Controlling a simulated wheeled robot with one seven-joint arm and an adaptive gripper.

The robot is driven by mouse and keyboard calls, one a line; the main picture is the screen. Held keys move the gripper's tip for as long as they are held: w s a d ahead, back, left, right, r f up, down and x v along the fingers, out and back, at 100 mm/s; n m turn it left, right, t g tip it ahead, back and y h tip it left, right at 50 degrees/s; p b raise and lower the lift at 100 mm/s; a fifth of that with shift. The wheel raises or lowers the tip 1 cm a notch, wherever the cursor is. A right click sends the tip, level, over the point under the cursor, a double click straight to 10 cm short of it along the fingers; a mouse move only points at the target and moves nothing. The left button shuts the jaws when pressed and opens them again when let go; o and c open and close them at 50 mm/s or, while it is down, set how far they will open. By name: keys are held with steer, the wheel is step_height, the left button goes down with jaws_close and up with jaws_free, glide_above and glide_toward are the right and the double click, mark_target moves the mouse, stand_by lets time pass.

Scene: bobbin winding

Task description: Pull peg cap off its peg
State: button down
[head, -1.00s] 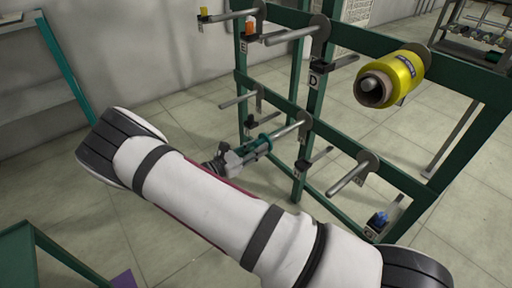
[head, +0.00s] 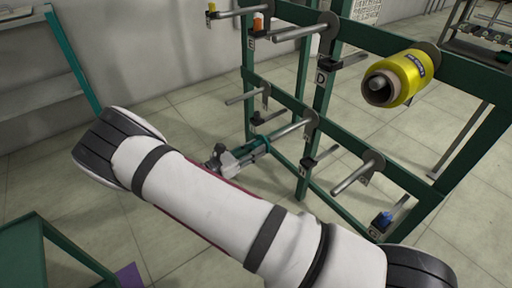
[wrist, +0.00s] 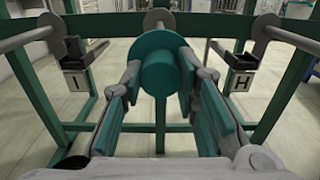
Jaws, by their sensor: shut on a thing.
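The teal peg cap (head: 260,146) is at the near end of a grey peg (head: 288,132) on the green rack, in line with it. In the wrist view the round cap (wrist: 160,66) faces me and hides most of the peg behind it. My gripper (head: 242,156) is shut on the cap. In the wrist view its two fingers press on the cap's left and right sides. I cannot tell whether the peg's tip is still inside the cap.
A yellow thread bobbin (head: 402,78) sits on an upper peg at the right. Bare pegs stick out on both sides, with holders labelled I (wrist: 75,80) and H (wrist: 241,80). A blue item (head: 384,218) sits in a low holder. Open floor lies left of the rack.

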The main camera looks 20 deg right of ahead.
steer(key=shift+v, duration=1.35)
